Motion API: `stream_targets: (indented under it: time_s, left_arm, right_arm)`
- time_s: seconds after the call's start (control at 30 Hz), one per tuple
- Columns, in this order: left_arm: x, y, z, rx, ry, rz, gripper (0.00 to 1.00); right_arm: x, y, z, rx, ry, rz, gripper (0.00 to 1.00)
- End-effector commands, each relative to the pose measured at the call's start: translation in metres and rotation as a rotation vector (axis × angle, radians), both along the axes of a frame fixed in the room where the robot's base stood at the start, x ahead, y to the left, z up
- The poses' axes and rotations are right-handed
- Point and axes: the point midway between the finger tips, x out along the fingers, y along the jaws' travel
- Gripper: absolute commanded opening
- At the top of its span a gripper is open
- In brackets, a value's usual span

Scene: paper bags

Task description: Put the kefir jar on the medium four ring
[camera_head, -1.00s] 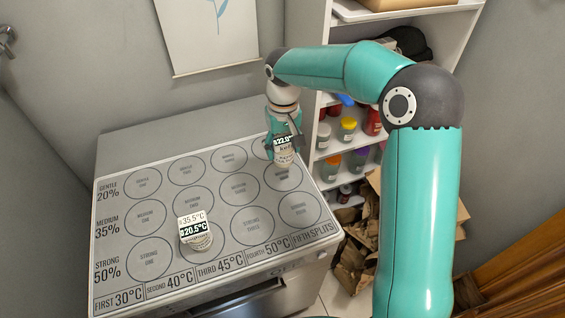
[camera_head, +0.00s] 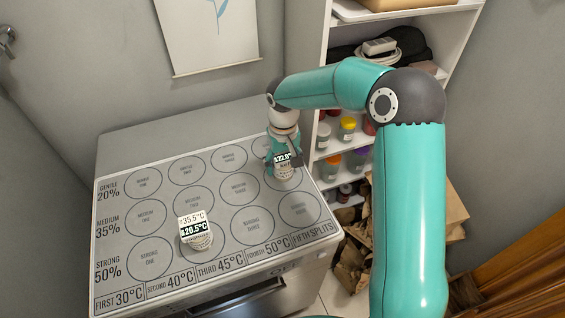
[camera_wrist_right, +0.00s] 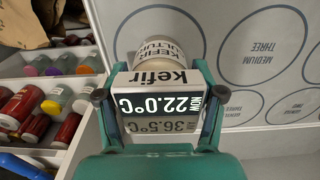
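The kefir jar (camera_head: 285,173), pale with a 22.0°C display tag, is upright over the medium four ring (camera_head: 294,187) at the right of the middle row. Its base is at or very near the panel; I cannot tell whether it touches. My right gripper (camera_head: 283,156) is around the jar from above, its fingers on both sides. In the right wrist view the kefir jar (camera_wrist_right: 170,40) sits between the fingers of the right gripper (camera_wrist_right: 155,98), with the tag hiding part of the grip. The ring is mostly covered by the jar. My left gripper is out of view.
Another jar (camera_head: 200,239), tagged 20.5°C, stands on the ring at strong two. The other rings of the grey panel (camera_head: 120,290) are clear. A white shelf (camera_head: 330,185) with coloured-lid jars stands close at the right. Paper bags (camera_head: 352,262) lie below it.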

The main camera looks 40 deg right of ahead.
Motion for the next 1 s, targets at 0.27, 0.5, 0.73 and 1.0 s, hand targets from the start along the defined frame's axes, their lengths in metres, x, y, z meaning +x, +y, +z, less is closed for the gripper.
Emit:
stream_targets:
  time_s: [0.27,0.5,0.73,1.0]
  left_arm:
    - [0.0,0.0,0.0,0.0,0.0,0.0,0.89]
    - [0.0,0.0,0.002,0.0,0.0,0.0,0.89]
    - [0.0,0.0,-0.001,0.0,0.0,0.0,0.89]
    - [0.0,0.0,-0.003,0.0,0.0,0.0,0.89]
  right_arm:
    - [0.0,0.0,0.0,0.0,0.0,0.001,0.88]
    - [0.001,0.0,0.005,0.0,-0.001,0.001,0.88]
    - [0.002,0.001,0.038,0.0,-0.006,0.001,0.88]
    - [0.002,0.001,0.093,0.0,-0.005,0.002,0.88]
